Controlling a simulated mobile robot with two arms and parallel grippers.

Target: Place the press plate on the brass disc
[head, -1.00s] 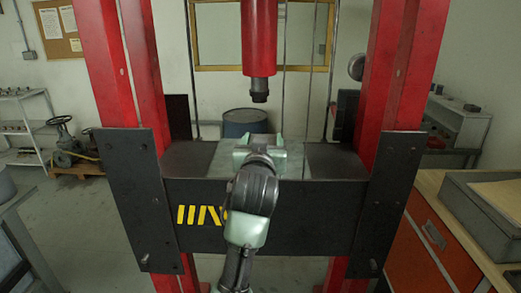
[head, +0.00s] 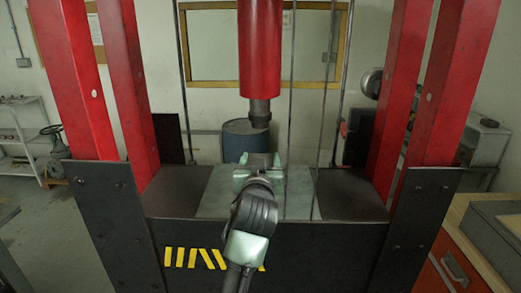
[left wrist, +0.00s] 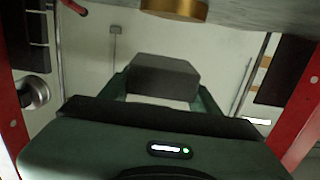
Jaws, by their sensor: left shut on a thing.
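The press plate is a dark grey block (left wrist: 165,78) between the jaws of my left gripper in the left wrist view, which looks upside down. In the head view my left gripper (head: 259,168) is over the back part of the press bed, shut on the plate (head: 260,159). The brass disc (left wrist: 174,9) shows partly at the top edge of the left wrist view, against a grey surface. A gap with wall behind it separates the block from the disc. In the head view the disc cannot be made out. My right gripper is not in view.
The red ram (head: 260,50) with its black tip (head: 260,112) hangs above my gripper. Red posts (head: 78,90) stand on both sides. A pale plate (head: 215,200) lies across the dark bed (head: 345,195). Thin vertical rods stand behind. A blue drum (head: 240,140) is beyond.

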